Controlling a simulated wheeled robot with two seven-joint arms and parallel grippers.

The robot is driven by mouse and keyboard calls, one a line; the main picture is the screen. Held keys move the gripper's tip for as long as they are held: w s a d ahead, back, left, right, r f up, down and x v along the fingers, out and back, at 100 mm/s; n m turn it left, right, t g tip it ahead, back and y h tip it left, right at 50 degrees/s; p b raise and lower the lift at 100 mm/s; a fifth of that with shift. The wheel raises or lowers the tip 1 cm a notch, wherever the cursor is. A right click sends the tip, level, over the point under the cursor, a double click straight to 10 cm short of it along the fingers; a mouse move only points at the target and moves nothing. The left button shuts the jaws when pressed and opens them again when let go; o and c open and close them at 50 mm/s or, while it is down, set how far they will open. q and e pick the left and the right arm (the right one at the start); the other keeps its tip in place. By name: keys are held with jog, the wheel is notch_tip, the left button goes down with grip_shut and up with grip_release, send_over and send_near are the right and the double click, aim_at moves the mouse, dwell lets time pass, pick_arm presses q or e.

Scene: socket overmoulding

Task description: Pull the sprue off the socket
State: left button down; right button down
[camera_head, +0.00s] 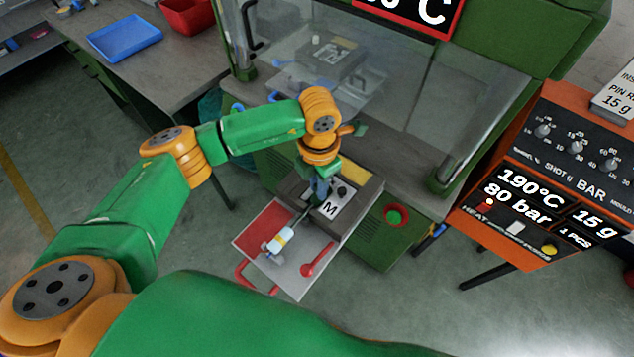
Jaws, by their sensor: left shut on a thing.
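My left gripper (317,192) points down beside the block marked M (330,207), at the back edge of the tray. It is shut, but its fingertips and what they hold are small and partly hidden. A thin dark piece runs from near the fingers toward a small white and blue part (281,240) lying on the tray. This part may be the socket with its sprue; I cannot tell where one ends and the other begins. My right gripper is not in view.
The red and grey tray (302,283) has red handles (318,260) and juts from the green press. A clear guard (380,95) stands behind. An orange control unit (520,205) is at right. A blue tray (125,38) and red bin (188,16) sit on the left bench.

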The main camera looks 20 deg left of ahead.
pick_arm(q)
jog(key=shift+r, duration=0.1)
jog(key=shift+d+r, duration=0.15)
jog(key=shift+r, duration=0.15)
notch_tip(320, 180, up, 5)
jog(key=p, duration=0.4)
jog(key=shift+r, duration=0.2)
jog(key=shift+s, duration=0.1)
